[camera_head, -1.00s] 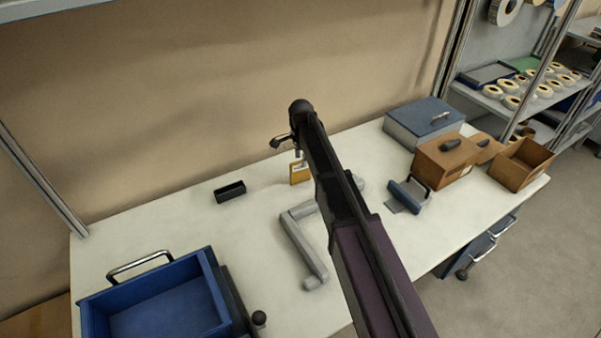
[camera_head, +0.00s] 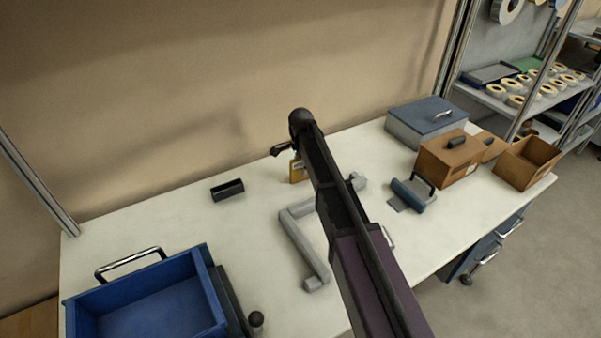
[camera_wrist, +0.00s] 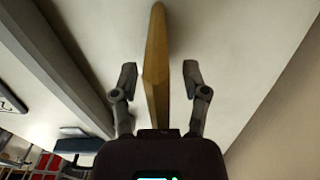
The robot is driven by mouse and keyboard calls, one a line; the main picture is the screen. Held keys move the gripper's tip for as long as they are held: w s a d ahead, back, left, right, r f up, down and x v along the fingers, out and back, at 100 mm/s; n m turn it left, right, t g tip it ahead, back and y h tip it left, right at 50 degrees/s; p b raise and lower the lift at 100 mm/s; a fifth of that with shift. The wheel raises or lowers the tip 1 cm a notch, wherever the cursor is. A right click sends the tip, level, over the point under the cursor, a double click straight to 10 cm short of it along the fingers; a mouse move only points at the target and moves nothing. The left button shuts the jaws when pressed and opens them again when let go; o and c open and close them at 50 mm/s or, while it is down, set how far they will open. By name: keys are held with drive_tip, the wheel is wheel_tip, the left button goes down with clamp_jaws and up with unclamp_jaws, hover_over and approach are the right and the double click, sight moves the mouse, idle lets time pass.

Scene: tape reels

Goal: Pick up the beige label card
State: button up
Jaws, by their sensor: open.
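The beige label card (camera_head: 296,172) looks yellow-tan and stands upright on the white table near the back wall. My arm hides its right part in the head view. In the wrist view the card (camera_wrist: 156,55) shows nearly edge-on, between my two fingers. My gripper (camera_wrist: 159,74) is open, with a gap on each side of the card. In the head view my gripper (camera_head: 284,150) is at the card's top, partly hidden by my arm.
A small black holder (camera_head: 227,190) stands left of the card. A grey angled bracket (camera_head: 303,247) lies in front of it. A blue bin (camera_head: 150,300) is at the front left. A blue-handled tool (camera_head: 413,193), brown boxes (camera_head: 448,163) and a blue-lidded case (camera_head: 428,121) stand at the right.

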idle(0.5)
clamp_jaws()
drive_tip(key=shift+r, duration=0.1)
wheel_tip(320, 180, up, 10)
drive_tip(key=p, duration=1)
idle(0.8)
